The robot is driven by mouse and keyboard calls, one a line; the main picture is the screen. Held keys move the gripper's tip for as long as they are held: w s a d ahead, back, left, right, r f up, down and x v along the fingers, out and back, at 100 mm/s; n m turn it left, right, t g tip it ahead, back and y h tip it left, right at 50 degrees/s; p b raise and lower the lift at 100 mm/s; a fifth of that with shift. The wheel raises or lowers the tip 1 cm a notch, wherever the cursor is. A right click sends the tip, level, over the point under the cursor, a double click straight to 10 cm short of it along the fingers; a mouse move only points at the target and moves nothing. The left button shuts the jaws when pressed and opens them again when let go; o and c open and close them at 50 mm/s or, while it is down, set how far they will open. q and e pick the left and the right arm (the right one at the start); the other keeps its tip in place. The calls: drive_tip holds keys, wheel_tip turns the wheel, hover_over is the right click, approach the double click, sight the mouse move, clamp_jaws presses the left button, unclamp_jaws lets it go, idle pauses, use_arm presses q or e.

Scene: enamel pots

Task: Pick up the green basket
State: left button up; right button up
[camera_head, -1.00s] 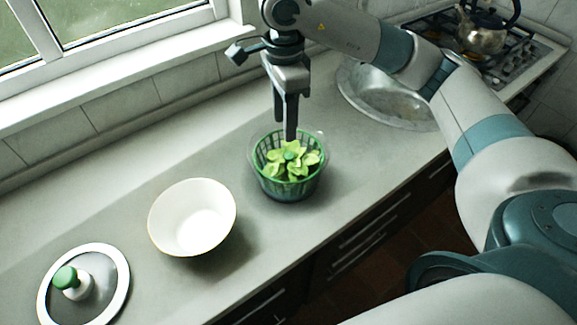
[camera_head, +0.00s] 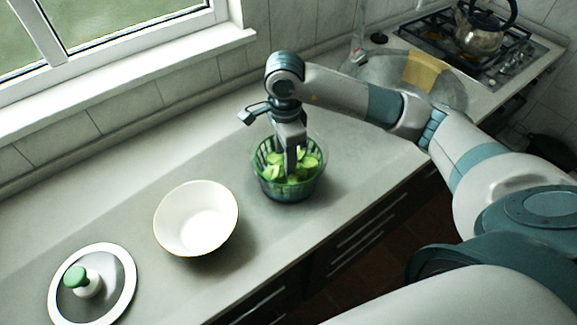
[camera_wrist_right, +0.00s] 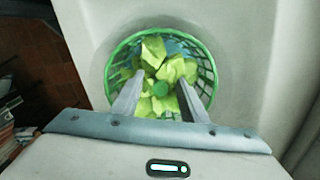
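The green basket (camera_head: 268,160) sits inside a clear bowl (camera_head: 290,197) on the counter and holds light green leaves. In the right wrist view the basket's green rim (camera_wrist_right: 207,68) rings the leaves, with a round green knob (camera_wrist_right: 160,89) in the middle. My right gripper (camera_head: 291,172) points down into the basket. In the right wrist view its two fingers (camera_wrist_right: 160,108) are spread apart, one on each side of the knob, with a gap visible between them. Whether the fingertips touch the knob or leaves is hard to tell. My left gripper is not in view.
A white bowl (camera_head: 196,218) stands left of the basket. A round lid (camera_head: 125,291) with a green knob lies further left. The sink (camera_head: 440,90) with a yellow cloth (camera_head: 424,73) and a stove with a kettle (camera_head: 480,32) are at the right. Bare counter lies behind the basket.

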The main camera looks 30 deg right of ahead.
drive_tip(key=shift+f, duration=0.15)
drive_tip(key=shift+d+f+p, duration=0.2)
drive_tip(key=shift+f+p, duration=0.35)
drive_tip(key=shift+p, duration=0.15)
drive_tip(key=f, duration=0.1)
drive_tip(key=f+p, duration=0.1)
drive_tip(key=f, duration=0.1)
drive_tip(key=shift+d+p, duration=0.2)
drive_tip(key=shift+p, duration=0.1)
drive_tip(key=shift+f, duration=0.45)
clamp_jaws()
